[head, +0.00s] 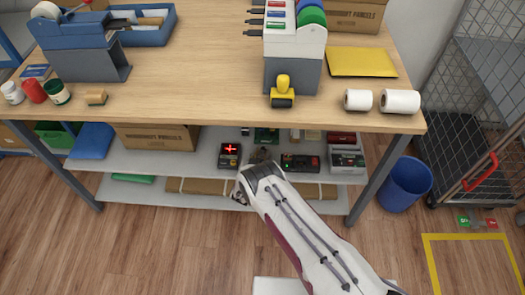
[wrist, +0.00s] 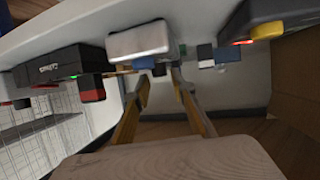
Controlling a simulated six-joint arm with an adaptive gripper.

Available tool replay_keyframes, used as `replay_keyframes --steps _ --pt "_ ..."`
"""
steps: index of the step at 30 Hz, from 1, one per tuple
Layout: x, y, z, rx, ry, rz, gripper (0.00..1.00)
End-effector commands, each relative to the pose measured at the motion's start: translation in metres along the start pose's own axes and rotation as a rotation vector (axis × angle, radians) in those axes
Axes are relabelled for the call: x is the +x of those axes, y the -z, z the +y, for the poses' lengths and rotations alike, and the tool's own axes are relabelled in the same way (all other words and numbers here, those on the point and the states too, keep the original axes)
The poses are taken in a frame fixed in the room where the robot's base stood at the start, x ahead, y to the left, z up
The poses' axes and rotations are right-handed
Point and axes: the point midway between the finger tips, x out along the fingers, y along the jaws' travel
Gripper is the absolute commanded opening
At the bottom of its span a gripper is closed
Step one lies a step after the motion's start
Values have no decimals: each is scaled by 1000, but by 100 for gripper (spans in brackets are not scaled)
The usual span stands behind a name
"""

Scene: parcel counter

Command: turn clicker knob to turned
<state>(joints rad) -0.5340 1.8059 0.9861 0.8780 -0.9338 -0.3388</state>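I cannot tell for certain which part is the clicker knob. Several small devices stand on the shelf under the counter: a dark one with a red lit display (head: 229,154), a black one with red and green marks (head: 300,163) and a grey one (head: 347,158). In the tilted wrist view there are a black box with a red-and-black knob (wrist: 91,87) and a pale grey box (wrist: 140,42). My gripper (wrist: 160,82) is open, its two fingers apart with nothing seen between them, their tips near the pale box. In the head view my arm hides the fingers.
The wooden counter top (head: 180,85) overhangs the shelf (head: 200,172). A cardboard box (head: 158,137) is left on the shelf. A blue bin (head: 405,184) stands right of the table leg.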

Motion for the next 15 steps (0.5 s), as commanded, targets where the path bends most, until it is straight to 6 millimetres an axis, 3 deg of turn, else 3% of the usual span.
replay_keyframes --steps 15 --pt "24 0 0 0 -1 0 25"
